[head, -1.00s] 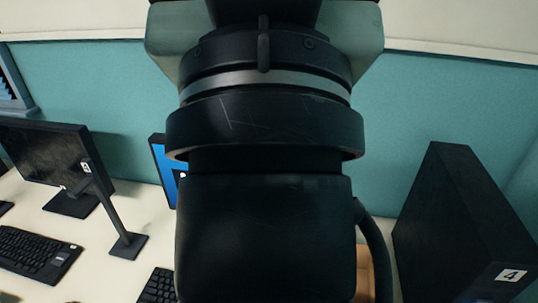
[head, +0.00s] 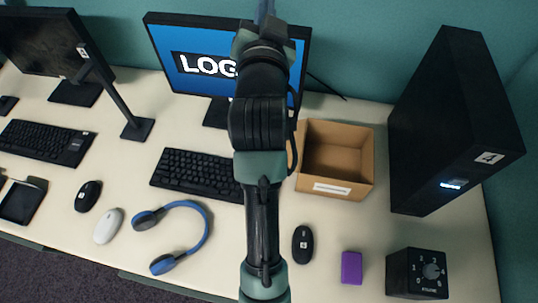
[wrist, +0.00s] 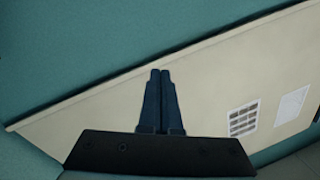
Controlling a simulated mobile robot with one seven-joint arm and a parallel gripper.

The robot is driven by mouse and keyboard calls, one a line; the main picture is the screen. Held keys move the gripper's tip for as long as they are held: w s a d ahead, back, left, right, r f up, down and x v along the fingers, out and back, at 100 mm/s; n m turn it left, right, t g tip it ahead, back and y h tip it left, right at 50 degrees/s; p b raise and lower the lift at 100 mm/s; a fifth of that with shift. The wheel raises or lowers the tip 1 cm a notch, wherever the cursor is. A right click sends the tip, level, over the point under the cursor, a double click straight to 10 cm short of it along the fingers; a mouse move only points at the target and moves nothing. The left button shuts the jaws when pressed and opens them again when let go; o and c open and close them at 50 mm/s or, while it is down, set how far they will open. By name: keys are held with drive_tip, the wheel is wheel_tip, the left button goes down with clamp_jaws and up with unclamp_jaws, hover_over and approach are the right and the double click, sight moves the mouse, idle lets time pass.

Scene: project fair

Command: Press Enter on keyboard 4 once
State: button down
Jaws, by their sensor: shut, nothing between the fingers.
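A black keyboard (head: 190,172) lies on the desk below the monitor showing LOG (head: 190,62). My arm crosses in front of its right end, so its Enter key and any number label there are hidden. A black tower (head: 440,120) with a 4 label stands at the right. My gripper (head: 265,10) is at the top of the head view, in front of the monitor's upper right part. No keyboard shows in the wrist view.
A cardboard box (head: 345,190) stands right of the keyboard. In front lie blue headphones (head: 205,235), a black mouse (head: 302,244), a purple block (head: 351,268) and a black dial box (head: 418,272). Another keyboard (head: 45,142) and a dark monitor (head: 40,50) are at the left.

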drive_tip(key=s+f+m+g, duration=0.1)
drive_tip(key=s+f+g, duration=0.2)
drive_tip(key=f, duration=0.9)
drive_tip(key=s+f+m+g+p, duration=0.1)
drive_tip(key=s+f+m+g, duration=0.1)
drive_tip(key=f, duration=1)
drive_tip(key=s+f+m+g+p, duration=0.1)
drive_tip(key=s+f+g, duration=0.2)
drive_tip(key=f, duration=0.9)
drive_tip(key=shift+s+f+m+g+h, duration=0.3)
drive_tip(key=shift+s+f+m+g, duration=0.1)
drive_tip(key=shift+g, duration=0.1)
wheel_tip(320, 180, down, 9)
drive_tip(key=b, duration=0.7)
drive_tip(key=shift+r, duration=0.2)
drive_tip(key=shift+f, duration=0.15)
drive_tip(key=shift+f+b, duration=0.25)
drive_tip(key=shift+b, duration=0.25)
